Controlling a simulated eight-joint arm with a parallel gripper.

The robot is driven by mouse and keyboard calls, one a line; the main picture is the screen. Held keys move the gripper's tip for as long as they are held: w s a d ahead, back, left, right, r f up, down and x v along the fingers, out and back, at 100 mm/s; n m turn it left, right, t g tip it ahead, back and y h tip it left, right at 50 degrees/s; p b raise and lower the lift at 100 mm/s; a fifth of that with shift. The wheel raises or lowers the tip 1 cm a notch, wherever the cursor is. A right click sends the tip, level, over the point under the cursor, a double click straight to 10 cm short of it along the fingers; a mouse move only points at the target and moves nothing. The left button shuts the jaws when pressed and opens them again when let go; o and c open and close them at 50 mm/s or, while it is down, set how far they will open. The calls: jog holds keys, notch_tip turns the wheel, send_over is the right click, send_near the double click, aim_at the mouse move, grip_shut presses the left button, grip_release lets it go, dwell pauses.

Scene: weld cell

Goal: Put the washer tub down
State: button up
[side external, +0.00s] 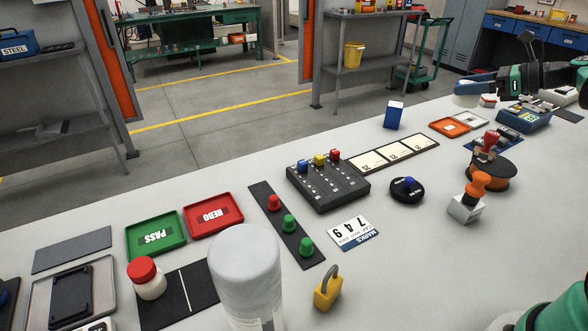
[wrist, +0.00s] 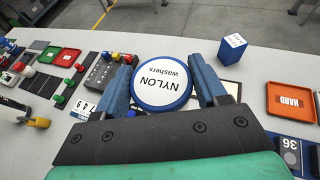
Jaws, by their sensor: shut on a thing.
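The washer tub (wrist: 160,86) has a white round lid with a blue rim, marked "NYLON washers". In the wrist view it is between the two blue fingers of my gripper (wrist: 163,64), which is shut on it. The lid faces the wrist camera and its lettering reads upside down. In the side view my gripper (side external: 470,89) is at the upper right, over the far right part of the bench. The tub is hard to make out there.
A blue box (side external: 394,114) and an orange tray (side external: 450,127) are near my gripper. A black button panel (side external: 328,187), a strip of pale cards (side external: 393,153), and red (side external: 213,215) and green (side external: 156,234) trays lie farther left. Bare bench shows between the blue box and the back edge.

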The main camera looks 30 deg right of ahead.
aim_at(436, 178)
notch_tip(436, 178, down, 18)
jog(key=shift+f, duration=0.2)
dwell(0.4)
jog(key=o, duration=1.3)
jog(key=shift+f, duration=0.15)
jog(key=shift+c, duration=0.2)
jog(key=shift+s+d+r, duration=0.1)
jog(key=shift+s+r, duration=0.15)
jog(key=shift+r, duration=0.05)
jog(key=v, duration=0.7)
